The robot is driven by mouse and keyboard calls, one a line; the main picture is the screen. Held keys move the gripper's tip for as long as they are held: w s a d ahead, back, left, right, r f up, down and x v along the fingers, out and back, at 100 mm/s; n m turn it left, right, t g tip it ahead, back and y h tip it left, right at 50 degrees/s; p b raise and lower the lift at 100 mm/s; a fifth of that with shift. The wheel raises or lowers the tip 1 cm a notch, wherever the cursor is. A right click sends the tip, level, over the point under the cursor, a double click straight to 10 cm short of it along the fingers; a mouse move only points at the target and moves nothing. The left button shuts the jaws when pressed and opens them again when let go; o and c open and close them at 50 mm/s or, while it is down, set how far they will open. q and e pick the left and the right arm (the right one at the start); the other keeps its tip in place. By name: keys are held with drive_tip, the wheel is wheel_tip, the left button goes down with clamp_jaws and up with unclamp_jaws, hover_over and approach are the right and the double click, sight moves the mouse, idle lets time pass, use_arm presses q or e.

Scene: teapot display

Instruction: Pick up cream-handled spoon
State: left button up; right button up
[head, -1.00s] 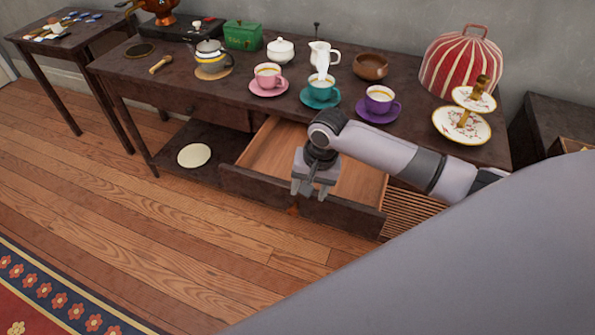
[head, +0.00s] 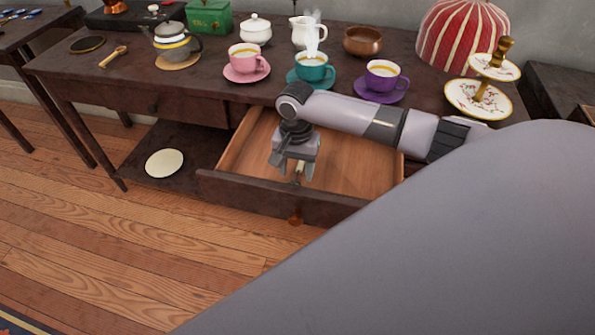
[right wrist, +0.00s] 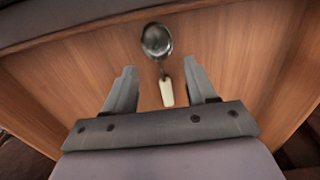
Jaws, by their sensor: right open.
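The cream-handled spoon (right wrist: 166,90) lies on the floor of the open wooden drawer, with a shiny metal bowl and a short cream handle. In the right wrist view its handle points toward my right gripper (right wrist: 164,84), between the lines of the two spread fingers. In the head view my right gripper (head: 293,170) hangs pointing down inside the drawer's outline, and a small cream bit of the spoon (head: 299,168) shows by the fingers. The gripper is open and does not grasp the spoon. My left gripper is out of view.
The drawer front (head: 265,198) and side walls surround the spoon. Above stands the dark table (head: 205,92) with the pink cup (head: 244,58), teal cup (head: 313,68), purple cup (head: 383,76) and a teapot (head: 175,42). A pale disc (head: 165,163) lies on the lower shelf.

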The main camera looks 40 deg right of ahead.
wheel_tip(320, 180, down, 2)
drive_tip(key=shift+f, duration=0.1)
drive_tip(key=c, duration=1)
